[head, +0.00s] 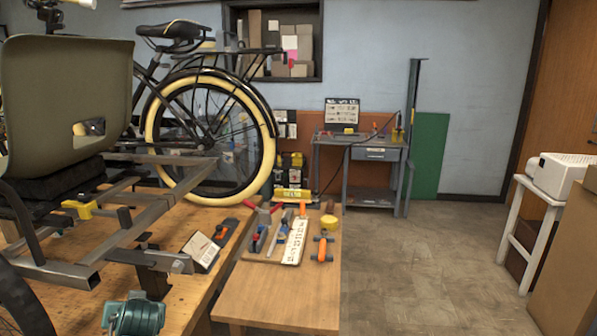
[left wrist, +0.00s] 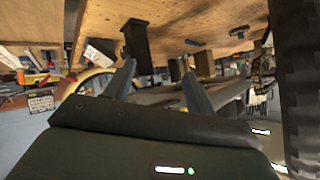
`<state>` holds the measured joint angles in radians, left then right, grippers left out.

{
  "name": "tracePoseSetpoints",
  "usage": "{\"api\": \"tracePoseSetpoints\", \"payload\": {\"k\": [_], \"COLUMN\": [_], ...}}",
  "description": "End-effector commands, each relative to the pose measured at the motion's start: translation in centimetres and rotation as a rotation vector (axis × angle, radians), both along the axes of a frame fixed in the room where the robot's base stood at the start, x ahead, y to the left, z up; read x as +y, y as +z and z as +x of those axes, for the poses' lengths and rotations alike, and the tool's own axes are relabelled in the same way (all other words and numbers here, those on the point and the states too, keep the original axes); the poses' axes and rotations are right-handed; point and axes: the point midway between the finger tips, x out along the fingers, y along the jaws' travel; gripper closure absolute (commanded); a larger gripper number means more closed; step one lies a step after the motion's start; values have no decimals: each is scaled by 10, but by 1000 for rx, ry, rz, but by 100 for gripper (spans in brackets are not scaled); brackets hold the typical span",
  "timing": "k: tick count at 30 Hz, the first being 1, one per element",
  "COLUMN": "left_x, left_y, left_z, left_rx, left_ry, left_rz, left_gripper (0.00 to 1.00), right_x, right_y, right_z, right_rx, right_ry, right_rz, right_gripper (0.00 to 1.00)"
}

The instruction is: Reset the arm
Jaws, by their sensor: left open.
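My left gripper (left wrist: 158,69) shows in the left wrist view, its two grey fingers spread apart with nothing seen held between them. Its dark body fills the lower part of that view, with a small green light. A black post (left wrist: 137,45) and the wooden bench top (left wrist: 195,20) lie beyond the fingers. Neither gripper shows in the head view.
A dark tyre (left wrist: 296,80) runs close along the right of the left wrist view. A lower wooden table (head: 285,295) holds several tools. A teal device (head: 135,315) sits on the front of the bench. The floor (head: 430,260) at right is clear.

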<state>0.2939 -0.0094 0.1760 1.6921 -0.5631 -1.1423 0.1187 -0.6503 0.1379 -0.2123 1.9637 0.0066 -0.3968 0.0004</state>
Motion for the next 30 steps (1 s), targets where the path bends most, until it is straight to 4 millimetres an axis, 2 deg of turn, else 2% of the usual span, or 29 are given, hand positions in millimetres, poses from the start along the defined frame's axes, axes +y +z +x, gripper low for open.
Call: {"api": "tracePoseSetpoints", "payload": {"k": [1, 5, 6, 8, 9, 12, 15, 19, 22, 30], "left_x": [-16, -66, -83, -109, -127, -168, -200, -224, -232, -233], "left_y": [-30, -87, -103, -125, -138, -161, -172, -176, -176, -176], "left_z": [-15, -53, -69, -95, -115, -164, -207, -243, -255, -256], "left_rx": [17, 20, 20, 19, 16, 7, -7, -20, -27, -30], "left_ry": [-83, -296, -358, -446, -499, -607, -674, -713, -724, -725], "left_rz": [11, -13, -33, -71, -103, -194, -283, -364, -390, -396], "left_gripper": [45, 45, 45, 45, 45, 45, 45, 45, 45, 45], "right_x": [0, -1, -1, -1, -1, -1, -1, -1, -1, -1], "right_y": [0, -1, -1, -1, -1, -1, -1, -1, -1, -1], "right_z": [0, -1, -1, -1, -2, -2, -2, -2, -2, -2], "right_rx": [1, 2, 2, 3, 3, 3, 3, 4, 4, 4], "right_ry": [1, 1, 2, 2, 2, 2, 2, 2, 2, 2], "right_rz": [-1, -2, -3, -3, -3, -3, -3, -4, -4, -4], "right_gripper": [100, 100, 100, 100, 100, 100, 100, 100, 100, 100]}}
